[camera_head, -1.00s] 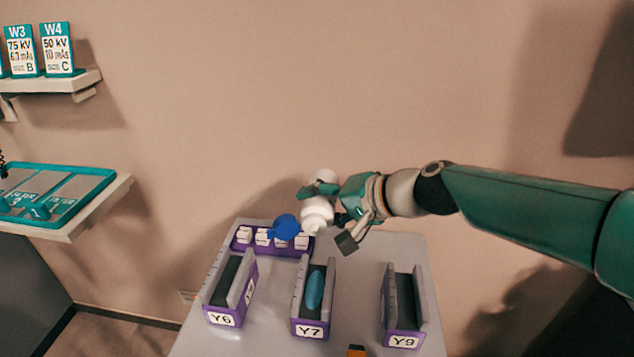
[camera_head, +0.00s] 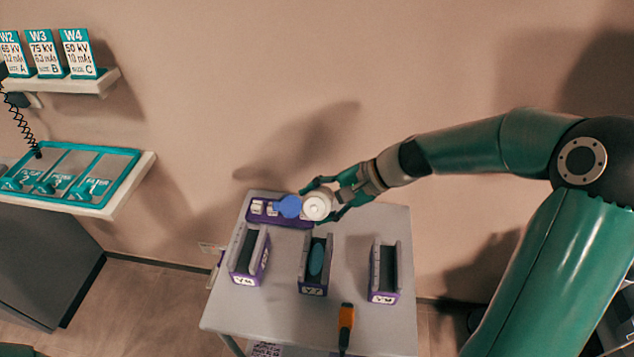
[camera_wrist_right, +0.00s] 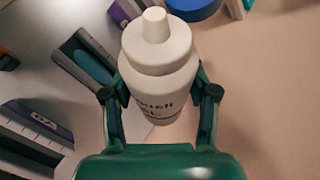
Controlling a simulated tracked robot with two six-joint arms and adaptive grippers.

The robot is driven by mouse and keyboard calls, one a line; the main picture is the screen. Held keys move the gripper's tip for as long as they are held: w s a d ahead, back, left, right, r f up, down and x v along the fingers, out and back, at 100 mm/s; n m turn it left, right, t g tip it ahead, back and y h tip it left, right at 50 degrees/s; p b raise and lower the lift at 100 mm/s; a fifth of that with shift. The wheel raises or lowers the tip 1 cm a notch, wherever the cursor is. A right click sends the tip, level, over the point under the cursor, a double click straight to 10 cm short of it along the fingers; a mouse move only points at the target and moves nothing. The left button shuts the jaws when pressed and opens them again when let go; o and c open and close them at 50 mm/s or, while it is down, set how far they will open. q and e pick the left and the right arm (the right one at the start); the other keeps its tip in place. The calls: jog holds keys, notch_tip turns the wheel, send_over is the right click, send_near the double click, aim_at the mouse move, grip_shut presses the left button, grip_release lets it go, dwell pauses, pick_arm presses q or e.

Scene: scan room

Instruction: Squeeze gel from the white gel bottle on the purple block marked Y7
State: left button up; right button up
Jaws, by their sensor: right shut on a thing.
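My right gripper (camera_head: 338,199) is shut on the white gel bottle (camera_head: 317,207), above the back part of the table. In the right wrist view, the bottle (camera_wrist_right: 158,70) sits between both fingers, with its narrow nozzle pointing away from the palm. The purple block marked Y7 (camera_head: 313,290) stands in the middle of the table, in front of the bottle and below it. A teal-blue oval (camera_head: 316,260) lies in its dark channel; it also shows in the right wrist view (camera_wrist_right: 93,68). My left gripper is out of view.
Block Y6 (camera_head: 243,279) stands left of Y7 and block Y9 (camera_head: 383,297) right of it. A purple rack (camera_head: 262,218) with white pieces and a blue round thing (camera_head: 289,206) are at the back. An orange-black tool (camera_head: 346,322) lies at the front. The front-left tabletop is clear.

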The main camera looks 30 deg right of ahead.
jog(key=r+p, duration=0.2)
jog(key=p, duration=0.1)
jog(key=r+m+g+y+p, duration=0.1)
jog(key=r+p, duration=0.1)
jog(key=p, duration=0.1)
jog(key=s+r+m+g+y+p, duration=0.1)
jog(key=r+p, duration=0.1)
jog(key=p, duration=0.1)
jog(key=shift+a+r+p, duration=0.15)
jog(key=shift+a+p, duration=0.2)
jog(key=shift+a, duration=0.05)
jog(key=shift+s+a+r+m+g+y+b, duration=0.15)
jog(key=shift+m+g+y+b, duration=0.2)
jog(key=shift+b, duration=0.25)
jog(key=r, duration=0.1)
jog(key=r+m+g+y, duration=0.1)
jog(key=r+y, duration=0.1)
jog(key=shift+s+a+r+m+g, duration=0.25)
jog(key=shift+s, duration=0.1)
jog(key=shift+s+a+r+m, duration=0.15)
jog(key=shift+r+m, duration=0.15)
jog(key=shift+r, duration=0.25)
jog(key=shift+f, duration=0.1)
